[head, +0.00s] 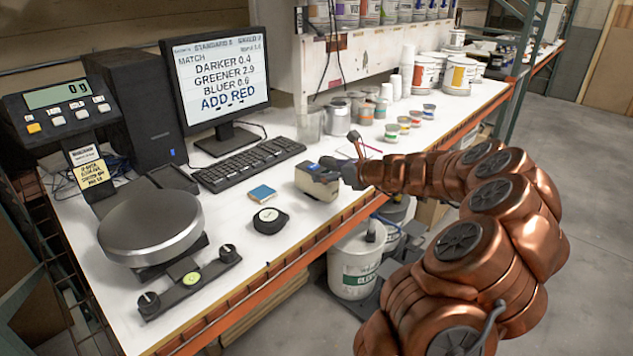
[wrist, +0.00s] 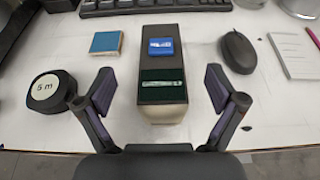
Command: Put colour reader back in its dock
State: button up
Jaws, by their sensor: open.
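The colour reader appears to be the boxy device (head: 317,183) with a beige body and dark top, lying on the white bench near its front edge. In the wrist view the same device (wrist: 160,103) shows a small blue screen and a dark green panel on top. My gripper (wrist: 159,80) is open, with one finger on each side of the device's near end and visible gaps between. In the head view my gripper (head: 342,170) is at the device's right end, its fingers partly hidden. I cannot make out a dock for certain in either view.
A black tape measure (head: 270,220) and a blue square block (head: 262,193) lie left of the device. A dark mouse (wrist: 238,50) and a notepad (wrist: 295,55) lie right of it. The keyboard (head: 248,162) is behind. A scale (head: 150,222) stands at left.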

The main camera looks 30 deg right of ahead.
aim_at(317, 168)
jog(key=p+x, duration=0.1)
jog(key=x, duration=0.2)
jog(key=shift+w, duration=0.4)
jog(key=shift+w+a+f, duration=0.2)
jog(key=shift+w+f, duration=0.05)
jog(key=shift+w, duration=0.4)
grip_shut()
